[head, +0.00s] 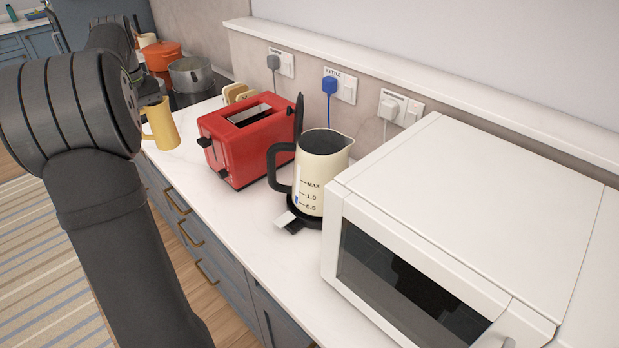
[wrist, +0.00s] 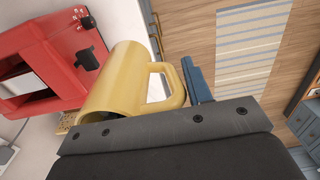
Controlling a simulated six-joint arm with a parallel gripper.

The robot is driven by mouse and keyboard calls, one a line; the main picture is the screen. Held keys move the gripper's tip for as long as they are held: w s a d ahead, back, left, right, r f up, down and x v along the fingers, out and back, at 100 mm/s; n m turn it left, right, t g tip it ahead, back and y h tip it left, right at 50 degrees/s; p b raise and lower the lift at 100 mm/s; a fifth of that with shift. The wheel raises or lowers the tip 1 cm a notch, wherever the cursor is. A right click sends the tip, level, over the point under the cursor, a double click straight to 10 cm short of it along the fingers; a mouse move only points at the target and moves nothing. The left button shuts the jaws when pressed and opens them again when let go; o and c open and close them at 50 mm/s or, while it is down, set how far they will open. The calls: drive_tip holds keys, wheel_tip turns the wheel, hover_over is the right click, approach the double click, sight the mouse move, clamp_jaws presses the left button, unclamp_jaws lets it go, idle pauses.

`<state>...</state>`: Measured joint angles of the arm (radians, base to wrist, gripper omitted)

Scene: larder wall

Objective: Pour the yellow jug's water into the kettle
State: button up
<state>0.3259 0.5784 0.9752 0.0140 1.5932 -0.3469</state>
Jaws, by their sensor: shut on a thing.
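The yellow jug (head: 162,124) is at the far left of the counter in the head view, roughly upright, left of the toaster. It fills the middle of the wrist view (wrist: 118,82), its handle to the right. My gripper (head: 152,98) is shut on the jug at its handle side; a blue finger (wrist: 197,80) shows beside the handle. I cannot tell whether the jug touches the counter, and its water is hidden. The cream kettle (head: 325,172) stands upright on its black base, with its top open, a dark lid raised, and its spout to the right.
The red toaster (head: 250,140) stands between jug and kettle and also shows in the wrist view (wrist: 35,62). A white microwave (head: 470,215) is right of the kettle. Pots (head: 190,74) stand on the hob behind. Plugs and sockets (head: 340,86) line the wall. The front counter strip is clear.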

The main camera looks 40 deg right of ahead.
drive_tip(key=s+d+r, duration=0.2)
drive_tip(key=s+d, duration=0.6)
drive_tip(key=d, duration=0.4)
drive_tip(key=s+d+r, duration=0.3)
drive_tip(key=s+d, duration=0.5)
drive_tip(key=d, duration=0.5)
drive_tip(key=s+r+t, duration=0.4)
drive_tip(key=r+t, duration=0.1)
drive_tip(key=t, duration=0.5)
drive_tip(key=shift+s+r+n+y, duration=0.25)
drive_tip(key=shift+r+n+y, duration=0.05)
drive_tip(key=shift+y, duration=0.1)
drive_tip(key=shift+d+f+t, duration=0.1)
drive_tip(key=shift+f+t, duration=0.15)
drive_tip(key=shift+t, duration=0.4)
drive_tip(key=shift+f+t, duration=0.2)
drive_tip(key=shift+t, duration=0.45)
drive_tip(key=shift+r+t, duration=0.35)
drive_tip(key=shift+t, duration=0.45)
drive_tip(key=shift+s+r+t, duration=0.25)
drive_tip(key=shift+s+t, duration=0.3)
drive_tip(key=shift+t, duration=0.05)
idle(1.4)
